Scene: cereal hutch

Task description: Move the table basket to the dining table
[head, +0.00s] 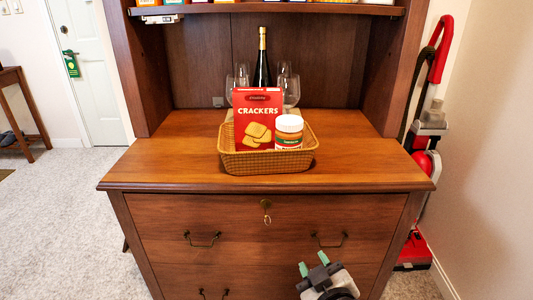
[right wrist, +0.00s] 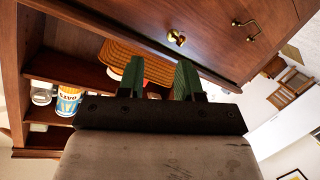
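The tan woven basket (head: 268,163) stands on the wooden counter of the hutch, near its front edge. It holds a red crackers box (head: 257,108) and a jar (head: 289,133) with a white lid. In the right wrist view the basket (right wrist: 115,52) shows beyond the fingers, partly hidden by them. My right gripper (head: 314,266) is in front of the drawers, below and apart from the basket. Its green-tipped fingers are spread with nothing between them. My left gripper is in neither view. I cannot make out a dining table for certain.
A dark bottle (head: 262,62) and several glasses (head: 291,89) stand behind the basket. The counter (head: 170,150) is clear on both sides. Drawer handles (head: 202,240) stick out in front. A red vacuum cleaner (head: 426,165) stands at right. A small wooden table (head: 20,110) is far left.

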